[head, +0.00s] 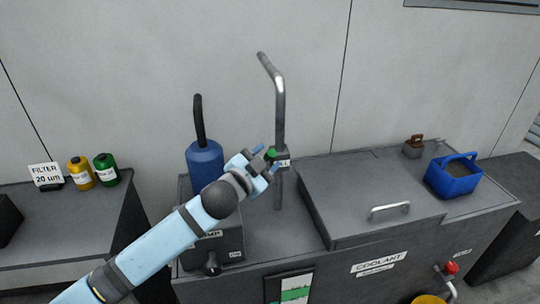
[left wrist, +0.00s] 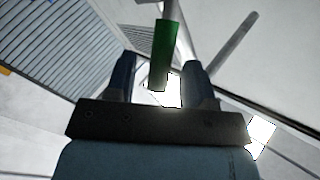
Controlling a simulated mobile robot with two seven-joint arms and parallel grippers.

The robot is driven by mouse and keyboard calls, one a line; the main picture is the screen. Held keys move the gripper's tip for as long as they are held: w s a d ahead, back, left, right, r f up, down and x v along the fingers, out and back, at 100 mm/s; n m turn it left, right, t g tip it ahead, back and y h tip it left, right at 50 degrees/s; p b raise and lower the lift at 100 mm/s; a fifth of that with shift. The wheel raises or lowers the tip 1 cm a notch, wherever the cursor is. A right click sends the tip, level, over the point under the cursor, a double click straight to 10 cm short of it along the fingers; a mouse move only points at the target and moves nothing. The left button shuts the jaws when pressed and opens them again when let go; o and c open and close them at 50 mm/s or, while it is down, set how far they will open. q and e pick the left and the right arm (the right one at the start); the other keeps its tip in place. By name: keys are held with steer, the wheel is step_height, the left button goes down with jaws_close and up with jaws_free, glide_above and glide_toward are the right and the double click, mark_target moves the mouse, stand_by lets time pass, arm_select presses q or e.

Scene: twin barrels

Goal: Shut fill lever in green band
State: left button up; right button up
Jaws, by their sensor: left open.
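The fill lever's green handle (head: 270,154) is at the foot of the tall grey spout pipe (head: 280,110), beside a small label ending in "LL". My left gripper (head: 262,161) is at the handle, its jaws open. In the left wrist view the green handle (left wrist: 167,48) reaches in between the two dark fingers of my left gripper (left wrist: 160,62), with visible gaps at both sides. The level gauge (head: 290,290), with a green band on white, is on the tank front at the bottom edge, partly cut off. Its liquid level cannot be told. My right gripper is not in view.
A blue pump motor (head: 205,163) with a black hose stands left of the pipe. The coolant tank lid (head: 365,190) with a handle lies to the right. A blue basket (head: 453,183) sits farther right. Yellow (head: 79,174) and green (head: 106,170) filter cans stand at left.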

arm_select(q)
steer(key=shift+x, duration=1.15)
